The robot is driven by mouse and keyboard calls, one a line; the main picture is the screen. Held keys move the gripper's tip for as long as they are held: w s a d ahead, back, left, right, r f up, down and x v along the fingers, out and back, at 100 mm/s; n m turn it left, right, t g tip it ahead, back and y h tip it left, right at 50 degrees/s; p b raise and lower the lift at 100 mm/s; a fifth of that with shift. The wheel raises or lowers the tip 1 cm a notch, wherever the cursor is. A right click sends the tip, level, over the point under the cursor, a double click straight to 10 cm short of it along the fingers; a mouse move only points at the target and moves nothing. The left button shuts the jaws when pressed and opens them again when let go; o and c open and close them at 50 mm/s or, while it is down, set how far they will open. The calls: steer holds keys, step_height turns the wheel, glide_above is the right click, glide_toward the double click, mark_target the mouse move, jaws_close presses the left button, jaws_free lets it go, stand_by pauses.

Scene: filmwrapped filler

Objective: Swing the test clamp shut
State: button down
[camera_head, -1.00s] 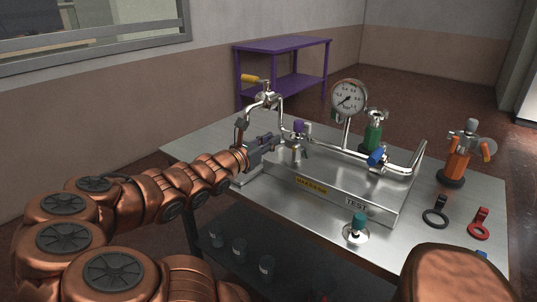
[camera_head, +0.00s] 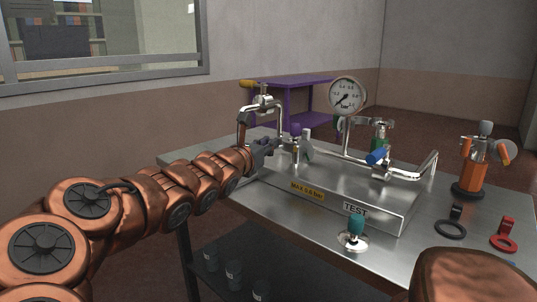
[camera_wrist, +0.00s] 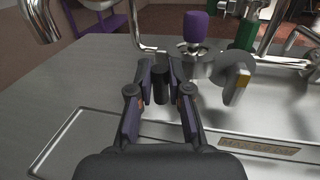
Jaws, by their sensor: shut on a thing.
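The test clamp appears to be the small metal clamp with a purple knob (camera_head: 295,129) on the pipe rig; in the wrist view the purple knob (camera_wrist: 195,27) stands above round grey clamp plates (camera_wrist: 204,62). A grey lever with a yellowish patch (camera_wrist: 237,88) hangs to the right of the plates. My gripper (camera_head: 270,146) is at the clamp's left side. In the wrist view my gripper (camera_wrist: 160,92) is closed around a short dark cylindrical handle (camera_wrist: 160,84), which stands between the fingertips. How the handle joins the clamp is partly hidden.
A teal-knobbed fitting (camera_head: 355,227) stands in front.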

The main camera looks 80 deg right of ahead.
steer(key=shift+s+f, duration=0.25)
steer(key=shift+f, duration=0.2)
steer(key=c, duration=1.3)
jaws_free()
steer(key=shift+s, duration=0.1)
steer(key=shift+o, duration=1)
steer(key=shift+r, duration=0.25)
steer(key=v, duration=0.7)
steer(key=shift+a, duration=0.25)
